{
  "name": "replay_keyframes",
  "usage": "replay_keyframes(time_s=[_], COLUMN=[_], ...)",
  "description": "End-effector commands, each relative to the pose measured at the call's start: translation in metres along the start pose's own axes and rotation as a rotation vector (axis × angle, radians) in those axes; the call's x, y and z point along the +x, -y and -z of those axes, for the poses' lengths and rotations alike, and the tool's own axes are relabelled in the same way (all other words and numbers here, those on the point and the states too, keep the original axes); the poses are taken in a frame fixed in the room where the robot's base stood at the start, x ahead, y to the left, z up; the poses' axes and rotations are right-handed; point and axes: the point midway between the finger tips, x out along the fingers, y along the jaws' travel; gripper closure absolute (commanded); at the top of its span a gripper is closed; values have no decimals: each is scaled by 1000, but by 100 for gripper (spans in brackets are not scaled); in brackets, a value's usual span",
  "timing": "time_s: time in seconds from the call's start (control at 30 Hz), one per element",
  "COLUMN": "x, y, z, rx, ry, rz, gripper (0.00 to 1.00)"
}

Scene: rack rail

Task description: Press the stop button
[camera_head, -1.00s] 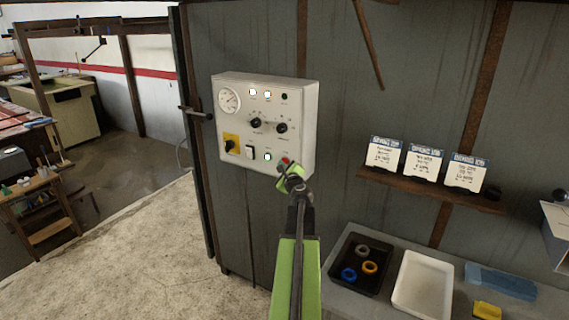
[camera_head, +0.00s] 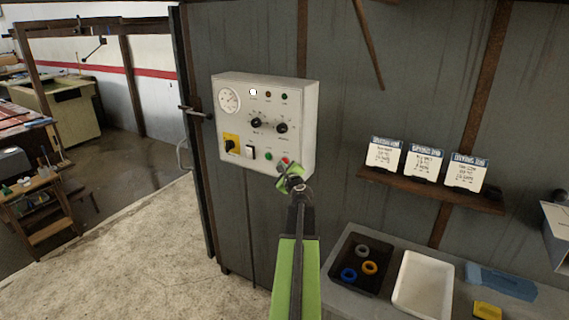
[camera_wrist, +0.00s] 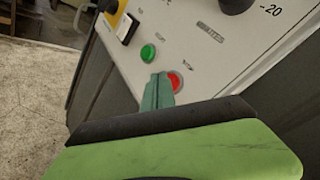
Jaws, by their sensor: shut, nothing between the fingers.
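The red stop button (camera_head: 284,161) sits at the lower right of a white control panel (camera_head: 205,120) on the grey wall. In the wrist view the red button (camera_wrist: 175,82) shows just right of the tip of my gripper (camera_wrist: 159,90), which partly covers it. My gripper (camera_head: 289,180) is shut and empty, its tip at or just in front of the button. I cannot tell whether it touches. The green button (camera_wrist: 148,53) is left of the red one. On the panel's top row the left lamp (camera_head: 253,92) is lit white; the other two are dark.
The panel also carries a gauge (camera_head: 229,99), two black knobs, a yellow-backed switch (camera_head: 231,144) and a rocker switch. A shelf with three cards (camera_head: 425,164) is at right. Below are a black tray (camera_head: 341,262) with rings and a white tray (camera_head: 400,300). Open floor lies left.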

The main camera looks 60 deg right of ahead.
Motion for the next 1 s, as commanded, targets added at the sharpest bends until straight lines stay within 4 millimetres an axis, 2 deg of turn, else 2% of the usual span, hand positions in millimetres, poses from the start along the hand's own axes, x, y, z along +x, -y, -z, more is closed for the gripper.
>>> replay_keyframes(time_s=[0.13, 0.53, 1.0], x=[-7, -9, -40], y=[-5, -7, -30], z=[-5, -7, -29], rx=[0, 0, 0], ry=[1, 0, 1], rz=[-1, 0, -1], gripper=[100, 100, 100])
